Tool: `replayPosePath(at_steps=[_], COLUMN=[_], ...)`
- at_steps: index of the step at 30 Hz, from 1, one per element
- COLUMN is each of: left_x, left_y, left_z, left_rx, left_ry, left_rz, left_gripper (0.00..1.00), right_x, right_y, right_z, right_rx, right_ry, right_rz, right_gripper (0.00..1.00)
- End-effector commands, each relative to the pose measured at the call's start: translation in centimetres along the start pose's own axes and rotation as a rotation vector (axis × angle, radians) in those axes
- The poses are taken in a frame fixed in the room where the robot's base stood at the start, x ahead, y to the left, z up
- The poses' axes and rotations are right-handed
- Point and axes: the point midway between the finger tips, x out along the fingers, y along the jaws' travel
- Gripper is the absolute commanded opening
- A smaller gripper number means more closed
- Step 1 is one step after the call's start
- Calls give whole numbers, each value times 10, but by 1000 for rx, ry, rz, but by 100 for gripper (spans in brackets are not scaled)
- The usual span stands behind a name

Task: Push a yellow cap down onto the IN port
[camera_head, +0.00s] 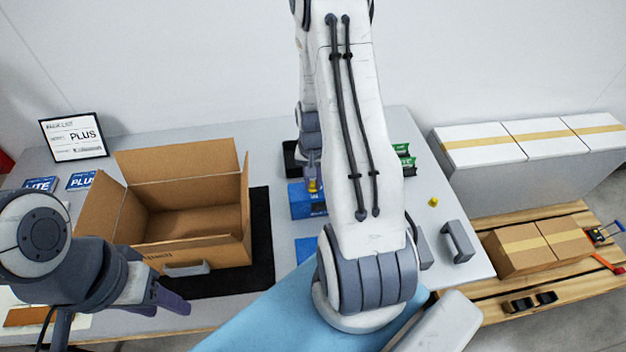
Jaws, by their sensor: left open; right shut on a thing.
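My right gripper (313,178) points down at the back middle of the table, partly behind my own arm. It is shut on a small yellow cap (312,187). The cap is at the top of a blue box-shaped unit (301,205), whose right side is hidden by my arm. The IN port is not visible, and I cannot tell whether the cap touches it. A second yellow cap (433,202) lies on the table at the right. My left gripper (166,303) is open and empty near the front left edge.
An open cardboard box (185,255) stands on a black mat (262,240), left of the blue unit. Green parts (402,153) lie behind my arm. A grey handle-like part (458,242) is at the right edge. White boxes (485,150) stand beyond the table.

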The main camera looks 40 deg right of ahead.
Motion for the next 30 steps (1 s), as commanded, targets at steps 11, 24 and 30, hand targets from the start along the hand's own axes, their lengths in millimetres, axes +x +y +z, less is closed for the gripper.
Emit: replayPosePath(at_steps=[11, 24, 30], left_x=[0, 2, 4], left_y=[0, 0, 0], left_z=[0, 0, 0], left_rx=[0, 0, 0], left_ry=[0, 0, 0], left_rz=[0, 0, 0], left_gripper=[50, 50, 50], right_x=[0, 3, 5], right_y=[0, 0, 0], right_z=[0, 0, 0], right_rx=[0, 0, 0], right_ry=[0, 0, 0], right_rz=[0, 0, 0], right_gripper=[0, 0, 0])
